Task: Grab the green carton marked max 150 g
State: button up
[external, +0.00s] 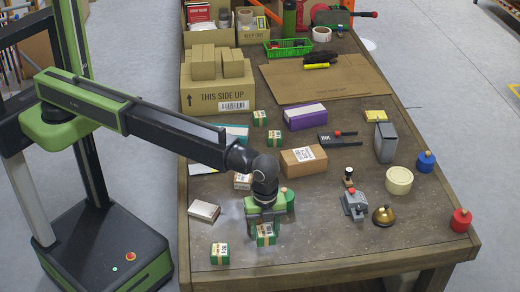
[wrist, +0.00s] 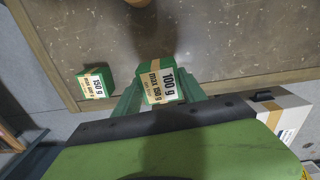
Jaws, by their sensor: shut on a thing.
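My gripper (external: 265,225) is shut on a green carton (external: 266,236) near the front of the table. In the wrist view the carton (wrist: 162,82) sits between the two fingers (wrist: 160,98). Its pale label shows "100 g" in large print and a smaller line that seems to read "max 150 g". I cannot tell whether it touches the table. A second green carton (external: 220,253) stands apart to the left; in the wrist view this carton (wrist: 96,83) shows "150 g" and a smaller "max" line. Two more green cartons (external: 260,117) (external: 274,139) stand farther back, their labels too small to read.
A white box (external: 204,211) lies left of my gripper and a brown box (external: 304,160) stands behind it. A grey device (external: 354,204) and a brass bell (external: 384,215) stand to the right.

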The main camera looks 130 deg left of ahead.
jog(key=s+d+r+p, duration=0.3)
jog(key=d+r+p, duration=0.1)
jog(key=d, duration=0.4)
jog(key=shift+s+d+r, duration=0.15)
jog(key=shift+s+r, duration=0.05)
jog(key=shift+r, duration=0.4)
